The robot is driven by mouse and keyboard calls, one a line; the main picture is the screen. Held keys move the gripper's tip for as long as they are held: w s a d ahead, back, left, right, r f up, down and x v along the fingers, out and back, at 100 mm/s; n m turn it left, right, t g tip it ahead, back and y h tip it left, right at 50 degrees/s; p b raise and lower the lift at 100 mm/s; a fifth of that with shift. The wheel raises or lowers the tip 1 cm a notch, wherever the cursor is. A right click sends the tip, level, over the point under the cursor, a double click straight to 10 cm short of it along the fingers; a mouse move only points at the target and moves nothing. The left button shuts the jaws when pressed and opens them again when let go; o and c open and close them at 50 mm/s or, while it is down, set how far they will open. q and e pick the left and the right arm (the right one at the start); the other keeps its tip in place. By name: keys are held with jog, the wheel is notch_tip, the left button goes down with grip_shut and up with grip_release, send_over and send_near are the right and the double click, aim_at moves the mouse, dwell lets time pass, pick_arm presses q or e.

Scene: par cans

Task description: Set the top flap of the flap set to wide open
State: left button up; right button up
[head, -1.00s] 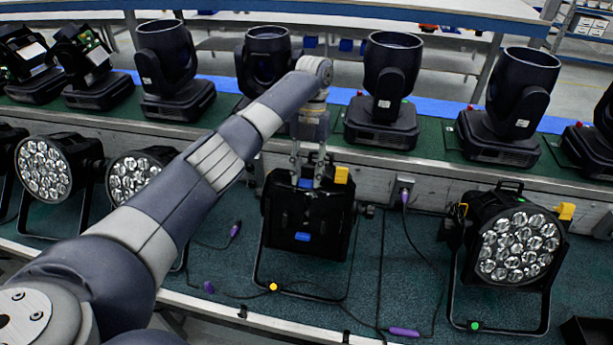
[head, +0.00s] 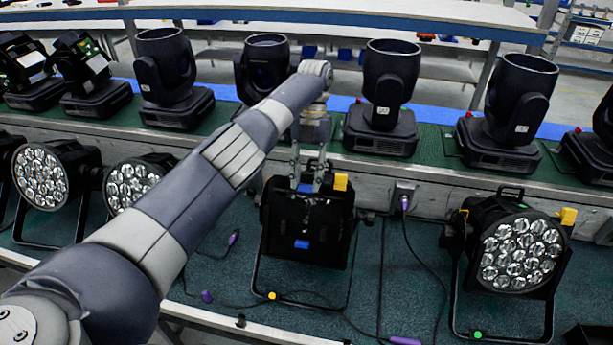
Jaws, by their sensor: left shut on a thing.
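The flap set (head: 327,245) is a black unit on a par can in the middle of the lower shelf. Its flaps look folded over the front, and no lenses show. A blue tab (head: 302,243) sits low on its front, and another blue tab (head: 305,188) shows at its upper edge. My left gripper (head: 306,186) comes from above and is shut on the top flap at that upper edge. The fingers and wrist partly hide the flap, so its exact angle is hard to tell. My right gripper is not in view.
Lensed par cans stand to the left (head: 43,175) and right (head: 520,250) of the flap set. Moving-head lights (head: 385,95) line the raised green shelf behind. Cables with purple plugs (head: 233,238) lie on the teal mat (head: 400,265). My left arm crosses the left side.

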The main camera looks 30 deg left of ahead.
pick_arm(q)
jog(key=shift+f, duration=0.15)
jog(key=o, duration=0.8)
jog(key=shift+w+d, duration=0.1)
jog(key=shift+r, duration=4.95)
